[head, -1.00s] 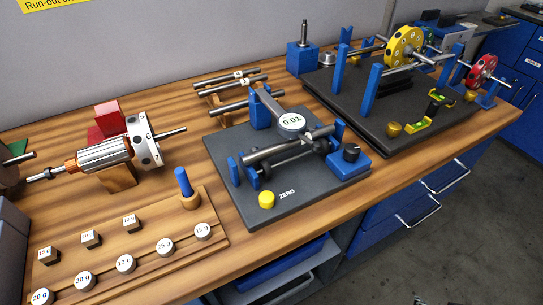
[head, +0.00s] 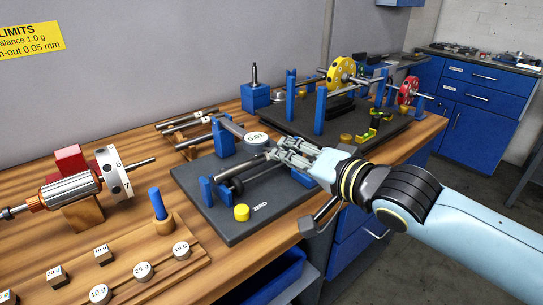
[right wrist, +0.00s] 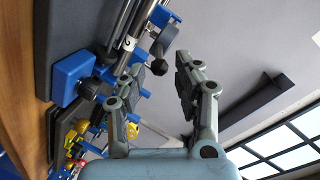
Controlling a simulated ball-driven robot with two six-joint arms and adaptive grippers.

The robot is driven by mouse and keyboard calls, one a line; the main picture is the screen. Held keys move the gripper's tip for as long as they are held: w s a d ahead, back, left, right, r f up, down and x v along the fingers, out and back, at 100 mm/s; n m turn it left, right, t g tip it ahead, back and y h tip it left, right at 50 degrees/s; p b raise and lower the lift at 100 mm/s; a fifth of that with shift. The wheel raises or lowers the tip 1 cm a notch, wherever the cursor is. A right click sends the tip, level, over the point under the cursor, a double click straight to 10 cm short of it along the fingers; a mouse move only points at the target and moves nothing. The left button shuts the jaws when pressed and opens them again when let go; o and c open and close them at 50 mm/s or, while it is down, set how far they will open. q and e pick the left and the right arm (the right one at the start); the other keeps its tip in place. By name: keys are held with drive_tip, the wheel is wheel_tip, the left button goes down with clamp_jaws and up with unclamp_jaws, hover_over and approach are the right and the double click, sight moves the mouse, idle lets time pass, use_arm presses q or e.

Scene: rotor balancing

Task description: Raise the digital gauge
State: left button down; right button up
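The digital gauge (head: 257,138) is a round grey dial reading about 0.01. It sits on the end of a grey arm from a blue post (head: 222,138), above a dark base plate (head: 217,222). A steel shaft (head: 238,167) lies below it. My right gripper (head: 277,152) reaches in from the right, just right of and close to the gauge; its fingers overlap the far end of the shaft. In the right wrist view its two fingers (right wrist: 160,68) stand apart with nothing clearly between them. Whether they touch the gauge cannot be told. My left gripper is not in view.
A yellow button (head: 241,212) marked ZERO is on the plate's front. A balancing stand with a yellow disc (head: 341,72) stands behind right. A rotor (head: 83,181) and a wooden weight rack (head: 190,262) are at left. A blue block with a black knob (right wrist: 88,88) is near my right gripper.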

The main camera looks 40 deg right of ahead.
approach(248, 135)
drive_tip(key=w+f, duration=0.2)
drive_tip(key=f, duration=0.1)
drive_tip(key=shift+d+b, duration=0.35)
drive_tip(key=shift+b, duration=0.05)
drive_tip(key=shift+r, duration=0.1)
clamp_jaws()
